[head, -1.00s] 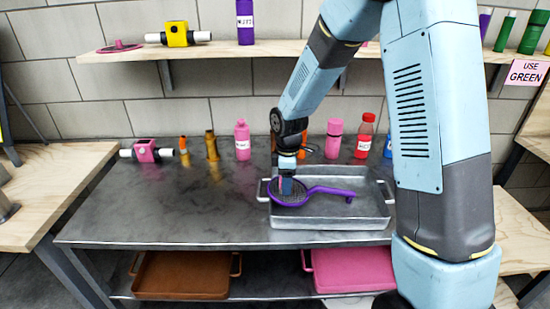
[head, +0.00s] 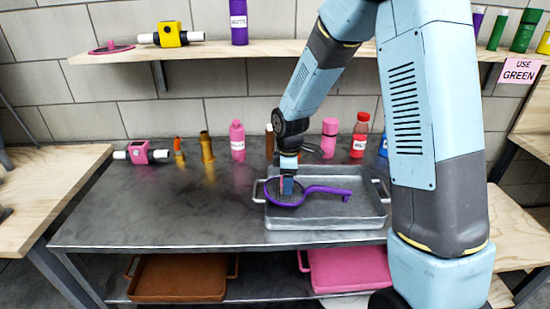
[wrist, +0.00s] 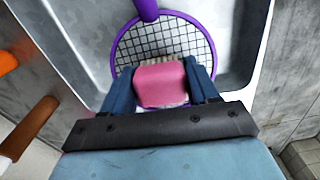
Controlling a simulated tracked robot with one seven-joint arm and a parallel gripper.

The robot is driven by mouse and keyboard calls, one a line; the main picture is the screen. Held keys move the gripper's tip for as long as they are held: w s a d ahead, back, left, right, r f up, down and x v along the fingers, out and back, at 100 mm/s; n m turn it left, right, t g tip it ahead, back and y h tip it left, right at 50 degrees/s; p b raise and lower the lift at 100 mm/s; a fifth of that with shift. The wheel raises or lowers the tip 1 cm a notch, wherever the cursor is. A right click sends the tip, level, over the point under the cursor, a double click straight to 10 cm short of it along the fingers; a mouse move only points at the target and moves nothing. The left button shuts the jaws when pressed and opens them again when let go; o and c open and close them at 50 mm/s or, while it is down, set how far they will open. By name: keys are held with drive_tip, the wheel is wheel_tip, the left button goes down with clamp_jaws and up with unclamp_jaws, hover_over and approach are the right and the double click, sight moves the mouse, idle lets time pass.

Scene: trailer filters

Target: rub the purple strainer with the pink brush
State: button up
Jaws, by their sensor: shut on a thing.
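The purple strainer (head: 328,190) lies in the left part of a grey metal tray (head: 350,222), its handle pointing right in the head view. In the wrist view its round rim (wrist: 120,53) surrounds a grid mesh. My gripper (head: 287,186) points down over the strainer's mesh. In the wrist view my gripper (wrist: 163,88) is shut on the pink brush (wrist: 160,80), with a finger on each side of its pink block. I cannot tell for sure whether the bristles touch the mesh.
Bottles stand along the back of the table, including a pink one (head: 238,141) and a red one (head: 360,136). A pink box-shaped filter (head: 139,152) lies at the left. A shelf (head: 120,56) runs above.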

sight(273, 188)
drive_tip(key=shift+s+d+f, duration=0.1)
drive_tip(key=shift+d+f, duration=0.15)
drive_tip(key=shift+d, duration=0.75)
drive_tip(key=shift+a+r, duration=0.15)
drive_tip(key=shift+a, duration=0.7)
drive_tip(key=shift+a+r, duration=0.15)
drive_tip(key=shift+a, duration=0.7)
drive_tip(key=shift+w+a+r, duration=0.2)
drive_tip(key=shift+a+r, duration=0.05)
drive_tip(key=shift+a, duration=0.2)
drive_tip(key=shift+a+f, duration=0.1)
drive_tip(key=shift+a, duration=0.3)
drive_tip(key=shift+a+r, duration=0.2)
drive_tip(key=shift+a, duration=0.15)
drive_tip(key=shift+a+f, duration=0.1)
drive_tip(key=shift+a, duration=0.3)
drive_tip(key=r, duration=0.3)
drive_tip(key=shift+a+r, duration=0.25)
drive_tip(key=shift+d+r, duration=0.15)
drive_tip(key=shift+r, duration=2.25)
